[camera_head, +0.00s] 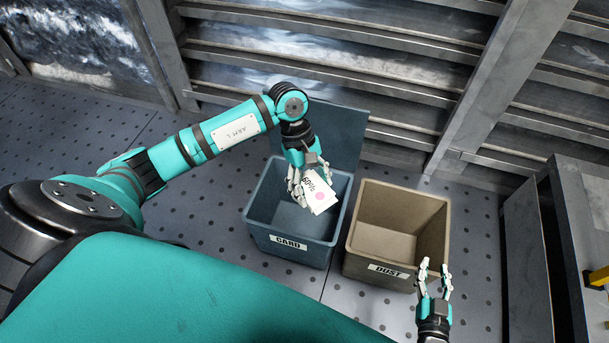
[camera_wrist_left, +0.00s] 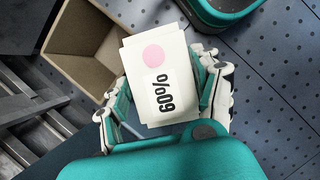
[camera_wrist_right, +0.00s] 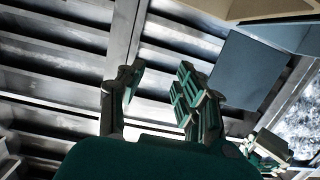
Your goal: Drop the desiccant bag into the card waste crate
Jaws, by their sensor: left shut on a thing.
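The desiccant bag (camera_head: 321,194) is a white packet with a pink dot and "60%" print. My left gripper (camera_head: 306,190) is shut on it, above the opening of the blue crate (camera_head: 291,252) labelled CARD. The bag (camera_wrist_left: 157,80) lies between the fingers of my left gripper (camera_wrist_left: 165,100) in the left wrist view. The card crate's lid (camera_head: 338,135) stands open at its back. The crate's inside is partly hidden by the gripper and bag. My right gripper (camera_head: 433,276) is open and empty, by the front right of the tan crate; its spread fingers (camera_wrist_right: 158,90) show in the right wrist view.
A tan crate (camera_head: 379,271) labelled DUST stands open and empty just right of the card crate; it also shows in the left wrist view (camera_wrist_left: 65,75). A louvred metal wall (camera_head: 390,65) is behind. A dark cabinet (camera_head: 580,215) stands at the right. Perforated floor (camera_head: 190,205) lies left.

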